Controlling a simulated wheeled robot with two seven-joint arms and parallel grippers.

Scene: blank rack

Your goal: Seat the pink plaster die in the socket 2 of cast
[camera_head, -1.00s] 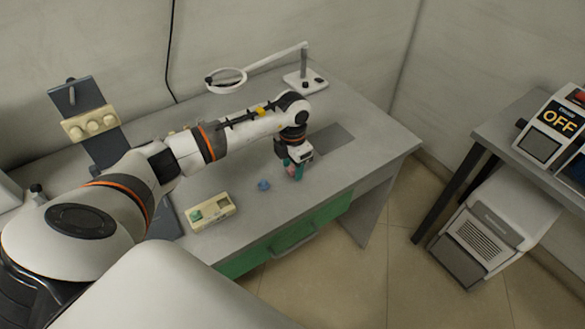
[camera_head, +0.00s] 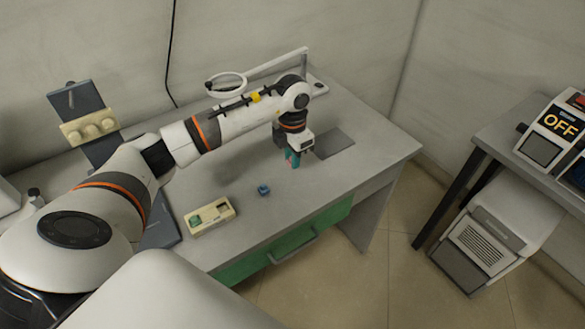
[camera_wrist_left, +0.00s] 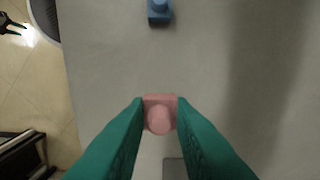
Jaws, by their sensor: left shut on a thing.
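The pink plaster die (camera_wrist_left: 159,113) shows in the left wrist view between the two green fingertips of my left gripper (camera_wrist_left: 160,108). The gripper is shut on it. In the head view my left gripper (camera_head: 293,159) points down above the right part of the grey bench, and the die is hidden there by the fingers. A cream block with a recess and a green patch (camera_head: 209,216) lies at the bench front. Another cream block with rounded bumps (camera_head: 90,128) is on a dark stand at the back left. I cannot tell which is the cast, nor see numbered sockets.
A small blue piece (camera_head: 263,190) stands on the bench between the front cream block and my gripper; the left wrist view shows it (camera_wrist_left: 159,12) too. A ring magnifier (camera_head: 226,84) stands at the back. A dark grey patch (camera_head: 332,142) lies right of the gripper.

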